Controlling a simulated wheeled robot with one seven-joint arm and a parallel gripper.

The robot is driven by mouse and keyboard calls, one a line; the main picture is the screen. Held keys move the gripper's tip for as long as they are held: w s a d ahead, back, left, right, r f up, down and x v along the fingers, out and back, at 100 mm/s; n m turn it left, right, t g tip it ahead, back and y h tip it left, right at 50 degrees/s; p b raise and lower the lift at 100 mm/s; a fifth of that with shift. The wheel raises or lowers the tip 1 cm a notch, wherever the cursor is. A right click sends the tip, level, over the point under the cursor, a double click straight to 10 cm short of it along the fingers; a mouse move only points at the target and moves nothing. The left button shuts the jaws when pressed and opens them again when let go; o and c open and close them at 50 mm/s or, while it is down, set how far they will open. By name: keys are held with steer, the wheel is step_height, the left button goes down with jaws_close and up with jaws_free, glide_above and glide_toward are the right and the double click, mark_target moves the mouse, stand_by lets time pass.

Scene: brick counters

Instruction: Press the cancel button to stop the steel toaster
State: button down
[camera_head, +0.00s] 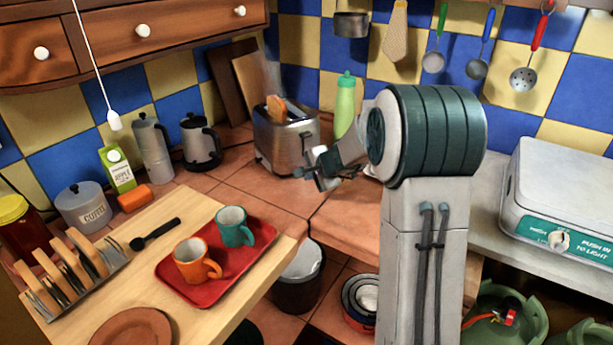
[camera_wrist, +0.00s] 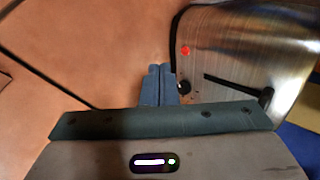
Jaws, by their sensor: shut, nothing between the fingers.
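The steel toaster (camera_head: 284,142) stands on the tiled counter near the back corner, with browned toast (camera_head: 277,107) showing above its slots. In the wrist view the toaster's end face (camera_wrist: 230,50) fills the upper right. It bears a red round button (camera_wrist: 186,50), a dark knob (camera_wrist: 183,88) and a dark lever slot (camera_wrist: 235,86). My gripper (camera_head: 303,173) is in front of that end, low beside it. In the wrist view my gripper (camera_wrist: 160,70) has its fingers together and empty, just left of the knob and below the red button. Whether the fingertips touch the toaster I cannot tell.
A green bottle (camera_head: 345,105) stands behind the toaster's right side. A kettle (camera_head: 201,142) and a moka pot (camera_head: 152,148) stand to its left. A red tray (camera_head: 190,285) with two mugs lies on the wooden table in front. Open counter tiles (camera_head: 245,190) lie before the toaster.

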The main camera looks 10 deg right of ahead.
steer(key=v, duration=0.8)
steer(key=shift+s+r, duration=0.15)
steer(key=shift+r, duration=0.3)
